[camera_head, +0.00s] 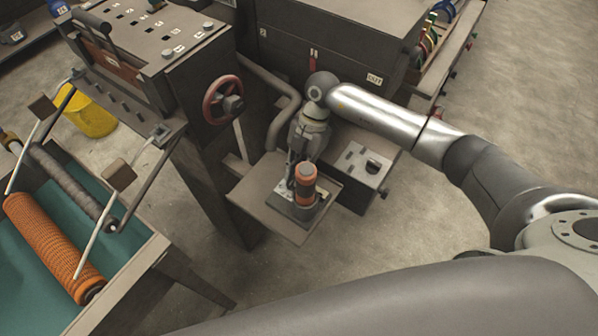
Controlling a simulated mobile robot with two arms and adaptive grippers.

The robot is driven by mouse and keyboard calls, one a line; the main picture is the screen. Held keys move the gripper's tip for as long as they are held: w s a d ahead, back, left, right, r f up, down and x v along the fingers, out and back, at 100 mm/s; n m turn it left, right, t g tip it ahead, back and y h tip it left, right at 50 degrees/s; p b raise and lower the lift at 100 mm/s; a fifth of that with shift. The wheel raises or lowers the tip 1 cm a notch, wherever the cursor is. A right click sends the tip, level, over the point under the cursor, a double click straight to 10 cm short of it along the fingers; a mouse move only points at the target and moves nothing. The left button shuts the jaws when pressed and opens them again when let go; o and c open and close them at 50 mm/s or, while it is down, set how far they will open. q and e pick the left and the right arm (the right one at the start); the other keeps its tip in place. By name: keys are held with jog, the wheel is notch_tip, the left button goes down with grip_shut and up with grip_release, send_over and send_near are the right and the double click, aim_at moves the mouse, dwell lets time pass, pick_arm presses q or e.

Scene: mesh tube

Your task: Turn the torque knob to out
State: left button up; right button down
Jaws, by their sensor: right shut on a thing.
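A dark knob (373,165) sits on a small grey control box right of the middle; I cannot tell from its markings whether it is the torque knob or where it points. My right gripper (291,174) points down over a small shelf, left of that knob and apart from it. It is shut at an upright orange-and-dark cylinder (305,185), which stands in front of its fingers and partly hides the contact. My left gripper is not in view.
The cylinder is over a small shelf (258,204). A red handwheel (222,100) is on the machine at left. An orange mesh roll (52,247) lies over a teal trough. A large grey cabinet (330,45) stands behind my right arm. Floor at right is clear.

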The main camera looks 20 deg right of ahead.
jog(key=shift+w, duration=0.1)
dwell(0.5)
jog(key=c, duration=1.7)
grip_release()
jog(key=shift+r, duration=0.1)
jog(key=v, duration=1.1)
jog(key=shift+w+d+r, duration=0.1)
jog(key=shift+d+r, duration=0.05)
jog(key=shift+r, duration=0.25)
jog(key=shift+c, duration=0.6)
